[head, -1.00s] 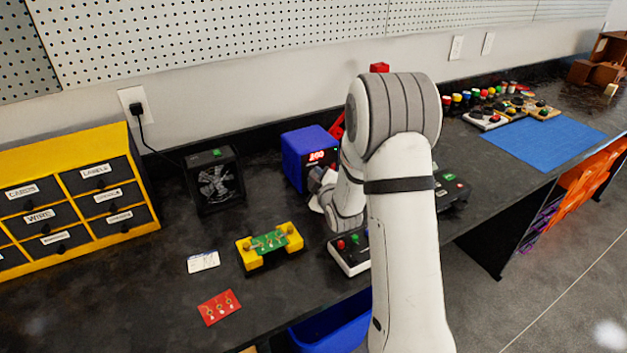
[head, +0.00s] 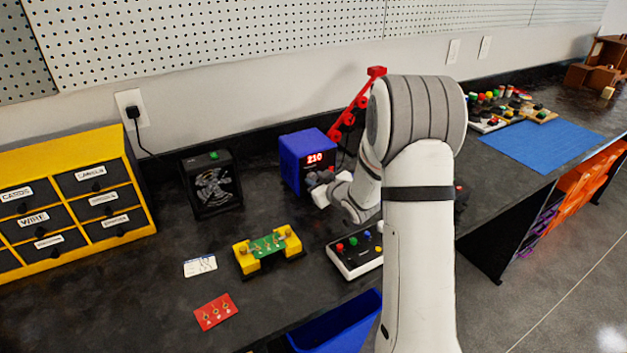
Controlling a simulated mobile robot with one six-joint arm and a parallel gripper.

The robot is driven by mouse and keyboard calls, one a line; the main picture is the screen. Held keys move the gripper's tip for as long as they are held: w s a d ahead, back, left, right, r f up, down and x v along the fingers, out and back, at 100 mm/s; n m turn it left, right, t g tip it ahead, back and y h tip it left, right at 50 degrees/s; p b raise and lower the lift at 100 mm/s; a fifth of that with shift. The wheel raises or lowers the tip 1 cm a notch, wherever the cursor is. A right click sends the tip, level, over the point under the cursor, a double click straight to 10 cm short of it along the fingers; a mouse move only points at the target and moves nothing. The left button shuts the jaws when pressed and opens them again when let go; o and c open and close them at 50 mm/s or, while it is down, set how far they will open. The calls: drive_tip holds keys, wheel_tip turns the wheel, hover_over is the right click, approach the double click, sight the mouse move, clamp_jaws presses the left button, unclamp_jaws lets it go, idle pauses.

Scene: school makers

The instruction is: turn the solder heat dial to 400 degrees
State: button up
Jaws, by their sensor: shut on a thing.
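The solder station is a blue box (head: 307,160) on the dark workbench, left of my arm in the head view. Its red display (head: 314,159) reads 210. My gripper (head: 318,179) is at the front face of the box, low under the display, and is shut on the heat dial there. The dial itself is hidden behind my fingers, so its pointer cannot be seen.
A red jointed stand (head: 355,105) rises behind the station. A black fan (head: 212,184) stands to the left. A yellow holder with a green board (head: 268,246) and a button box (head: 354,250) lie in front. A blue bin (head: 335,325) is below the front edge.

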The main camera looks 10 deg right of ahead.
drive_tip(key=shift+s+f+m, duration=0.1)
drive_tip(key=shift+f+m, duration=0.3)
drive_tip(key=o, duration=1)
drive_tip(key=shift+r, duration=0.25)
drive_tip(key=shift+r, duration=0.1)
drive_tip(key=shift+w+r, duration=0.2)
drive_tip(key=shift+r, duration=0.1)
wheel_tip(320, 180, up, 9)
drive_tip(key=shift+r+p, duration=0.1)
drive_tip(key=shift+p, duration=0.6)
